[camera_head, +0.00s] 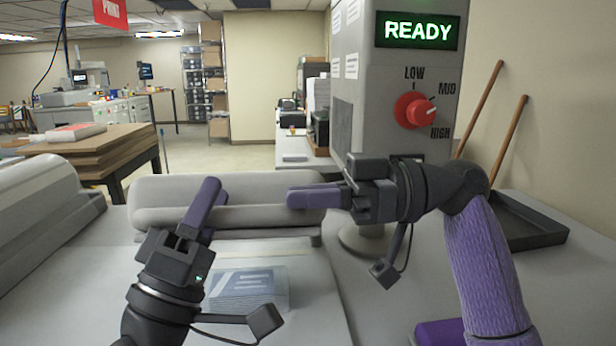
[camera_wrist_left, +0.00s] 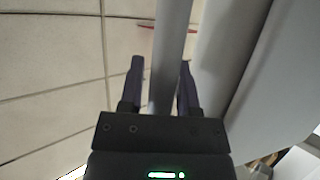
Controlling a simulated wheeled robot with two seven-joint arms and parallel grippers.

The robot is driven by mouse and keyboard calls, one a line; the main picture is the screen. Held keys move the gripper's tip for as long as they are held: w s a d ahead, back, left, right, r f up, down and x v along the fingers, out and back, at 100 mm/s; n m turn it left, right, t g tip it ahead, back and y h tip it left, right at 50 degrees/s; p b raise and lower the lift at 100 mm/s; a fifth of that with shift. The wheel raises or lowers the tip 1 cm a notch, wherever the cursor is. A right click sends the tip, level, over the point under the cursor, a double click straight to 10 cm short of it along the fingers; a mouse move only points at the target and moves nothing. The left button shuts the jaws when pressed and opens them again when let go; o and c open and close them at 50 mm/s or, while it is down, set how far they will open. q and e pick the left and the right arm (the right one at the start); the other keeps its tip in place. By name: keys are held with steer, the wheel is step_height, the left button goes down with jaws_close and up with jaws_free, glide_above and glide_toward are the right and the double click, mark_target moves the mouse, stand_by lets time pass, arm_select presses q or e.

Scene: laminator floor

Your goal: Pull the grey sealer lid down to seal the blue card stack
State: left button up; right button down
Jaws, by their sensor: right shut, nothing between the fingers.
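The grey sealer lid (camera_head: 160,188) is a long rounded cover with a bar along its front, behind the blue card stack (camera_head: 262,290). The stack lies flat on the pale work surface, partly hidden by my left gripper. My left gripper (camera_head: 212,186) reaches up to the lid's bar. In the left wrist view its fingers (camera_wrist_left: 162,68) stand apart on either side of the grey bar (camera_wrist_left: 172,45), with a gap at the left finger. My right gripper (camera_head: 295,198) is shut and empty, in front of the lid's right end; touching cannot be told.
A grey control post with a green READY sign (camera_head: 418,31) and a red dial (camera_head: 413,110) stands right of the lid. A black tray (camera_head: 525,225) lies at the right. A grey rounded machine (camera_head: 45,205) stands at the left. A purple object (camera_head: 438,333) lies at the front right.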

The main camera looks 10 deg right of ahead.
arm_select(q)
steer(key=shift+o, duration=1.3)
steer(key=shift+s+r, duration=0.15)
steer(key=shift+r, duration=0.1)
arm_select(e)
steer(key=shift+f, duration=0.35)
